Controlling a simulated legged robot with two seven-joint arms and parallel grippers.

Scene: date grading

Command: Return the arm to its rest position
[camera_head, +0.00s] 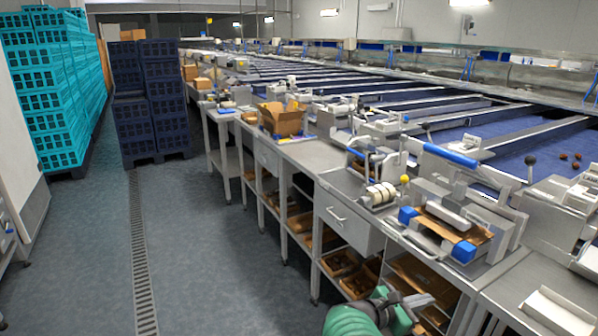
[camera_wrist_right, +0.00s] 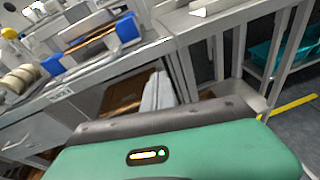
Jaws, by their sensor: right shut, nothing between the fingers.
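My right gripper (camera_head: 422,300) is at the bottom of the head view, right of centre, at the end of my green right forearm. It is shut and empty. It is in front of the open shelves under the steel workbench (camera_head: 310,157), below the level of the bench top. My left gripper is not in view.
A packing station with blue-cornered parts (camera_head: 463,251) stands on the bench above the gripper. A drawer unit (camera_head: 345,220) and shelves with brown boxes are close by. Teal crates (camera_head: 45,90) and dark blue crates (camera_head: 150,100) stand left. The floor (camera_head: 215,270) between is clear.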

